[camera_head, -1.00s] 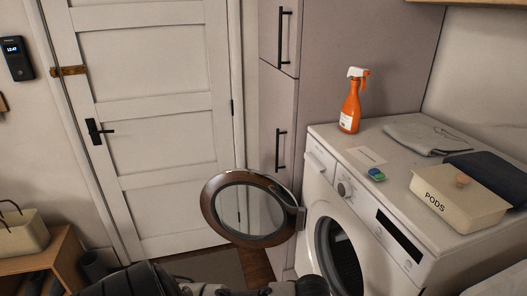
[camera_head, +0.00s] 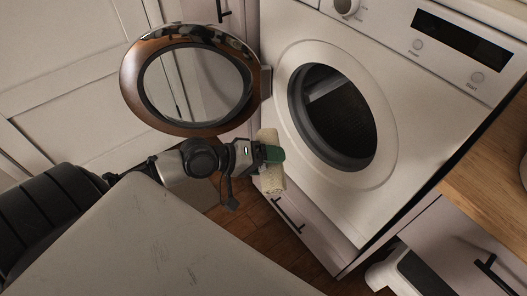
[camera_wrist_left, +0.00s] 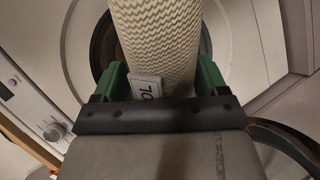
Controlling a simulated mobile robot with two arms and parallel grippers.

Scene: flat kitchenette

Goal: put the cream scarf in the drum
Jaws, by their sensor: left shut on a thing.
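The cream scarf (camera_head: 271,181) is a rolled, cream cloth with a zigzag knit and a small white tag, seen close in the left wrist view (camera_wrist_left: 155,42). My left gripper (camera_head: 272,154) is shut on it, with green fingers on both sides of the roll. It holds the scarf in front of the washing machine, left of and a little below the drum opening in the head view. The drum (camera_head: 341,118) is dark inside and its opening is uncovered. In the wrist view the scarf hides much of the opening. My right gripper is not in view.
The round washer door (camera_head: 193,80) with a brown rim stands open to the left, just above my left wrist. The washer front (camera_head: 285,45) surrounds the opening. A wooden counter (camera_head: 490,150) is at the right. A drawer with a black handle (camera_head: 289,214) is below.

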